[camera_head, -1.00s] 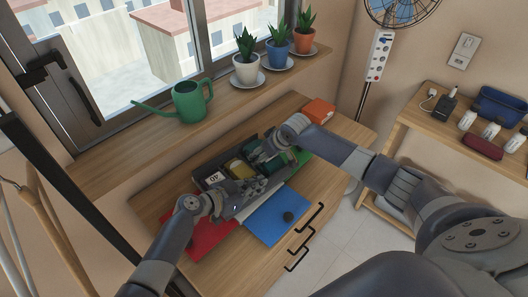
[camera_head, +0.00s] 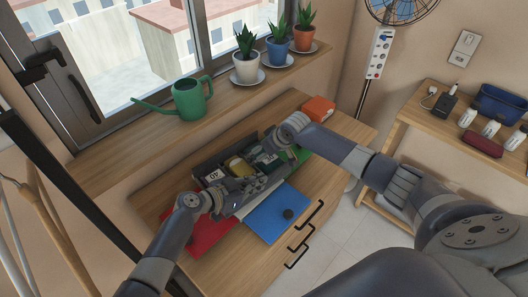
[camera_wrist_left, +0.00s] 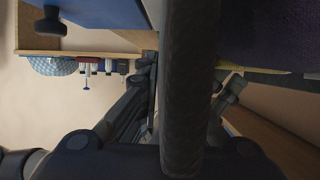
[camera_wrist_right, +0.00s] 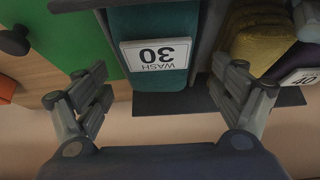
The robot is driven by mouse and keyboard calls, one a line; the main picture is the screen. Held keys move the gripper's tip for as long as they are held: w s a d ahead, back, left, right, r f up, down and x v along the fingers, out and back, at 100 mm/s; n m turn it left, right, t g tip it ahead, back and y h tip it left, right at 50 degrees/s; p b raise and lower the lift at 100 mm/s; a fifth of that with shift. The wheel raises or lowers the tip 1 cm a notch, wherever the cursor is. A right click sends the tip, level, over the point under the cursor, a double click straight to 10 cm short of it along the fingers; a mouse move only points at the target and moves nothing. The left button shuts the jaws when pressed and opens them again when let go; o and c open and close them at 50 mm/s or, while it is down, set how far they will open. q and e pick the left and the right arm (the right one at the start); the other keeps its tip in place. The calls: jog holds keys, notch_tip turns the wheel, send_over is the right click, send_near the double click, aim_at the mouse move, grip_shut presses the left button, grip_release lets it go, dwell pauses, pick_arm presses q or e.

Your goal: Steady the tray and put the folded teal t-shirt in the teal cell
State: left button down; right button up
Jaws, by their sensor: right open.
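A dark grey tray (camera_head: 208,161) with several cells stands on the wooden dresser. The teal t-shirt (camera_wrist_right: 148,82) lies folded between grey walls in an end cell, with a white card reading WASH 30 (camera_wrist_right: 160,53). My right gripper (camera_wrist_right: 160,95) is open above this cell, its fingers apart on either side of the teal cloth and not touching it. My left gripper (camera_wrist_left: 188,75) is at the tray's front side, its fingers on both sides of a dark wall (camera_wrist_left: 190,110) and apparently closed on it. In the head view its fingertips are hidden.
A yellow cloth (camera_wrist_right: 262,35) fills the neighbouring cell. Red (camera_head: 205,230), blue (camera_head: 270,215) and green (camera_wrist_right: 70,40) flat pieces lie around the tray, the blue with a dark knob. An orange box (camera_head: 319,109) stands at the dresser's far right. The windowsill holds a green watering can (camera_head: 188,101).

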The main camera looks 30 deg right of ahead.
jog(key=shift+r, duration=2.85)
pick_arm(q)
jog(key=c, duration=1.7)
grip_release()
jog(key=v, duration=1.2)
jog(key=shift+s+f, duration=0.1)
pick_arm(e)
jog(key=shift+s+f, duration=0.1)
jog(key=shift+f, duration=0.05)
